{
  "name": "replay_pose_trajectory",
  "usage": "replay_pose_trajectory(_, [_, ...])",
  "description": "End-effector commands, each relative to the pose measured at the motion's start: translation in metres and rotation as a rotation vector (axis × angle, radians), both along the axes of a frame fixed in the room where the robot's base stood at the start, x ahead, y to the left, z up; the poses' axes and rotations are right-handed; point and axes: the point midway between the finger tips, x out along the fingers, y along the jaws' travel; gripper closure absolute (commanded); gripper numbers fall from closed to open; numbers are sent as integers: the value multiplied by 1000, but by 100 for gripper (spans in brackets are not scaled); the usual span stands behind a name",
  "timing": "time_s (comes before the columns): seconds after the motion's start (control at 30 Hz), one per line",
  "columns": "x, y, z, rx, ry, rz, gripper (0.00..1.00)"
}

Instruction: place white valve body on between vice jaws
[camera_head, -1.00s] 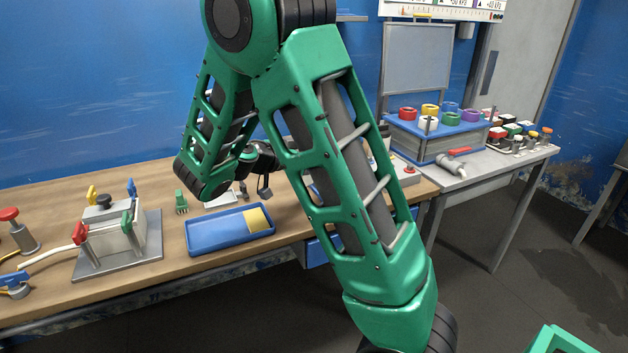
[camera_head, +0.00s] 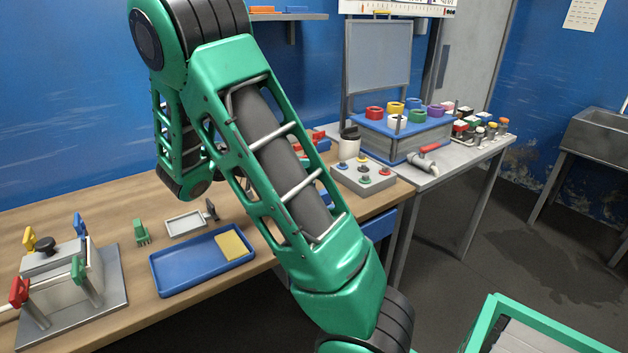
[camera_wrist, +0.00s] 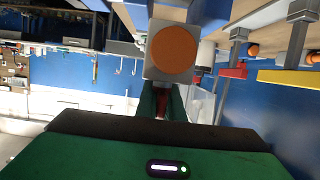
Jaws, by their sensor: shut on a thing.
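My gripper (camera_wrist: 163,100) shows in the wrist view, its green fingers shut on a pale, blocky thing with a round orange face, which looks like the white valve body (camera_wrist: 150,70). A small red part of it shows between the fingers. In the head view my green arm crosses the middle, and the gripper and its load cannot be made out. I cannot make out the vice jaws in either view.
The wooden bench holds a blue tray (camera_head: 180,276) with a yellow pad, a small pale tray (camera_head: 186,223), a clamped box (camera_head: 55,270) and a button panel (camera_head: 363,177). A grey side table (camera_head: 440,180) carries a rack of coloured rings (camera_head: 400,140). Open floor lies at right.

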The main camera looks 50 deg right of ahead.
Motion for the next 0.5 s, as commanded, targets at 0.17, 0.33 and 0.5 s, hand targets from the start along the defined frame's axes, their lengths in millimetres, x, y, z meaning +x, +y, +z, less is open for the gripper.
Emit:
replay_pose_trajectory(0.17, [-5, -29, -16, -2, 1, -5, 100])
replay_pose_trajectory(0.33, [-5, -38, -24, -1, 2, -2, 100])
replay_pose_trajectory(0.5, [-6, -38, -44, -1, 5, -2, 100])
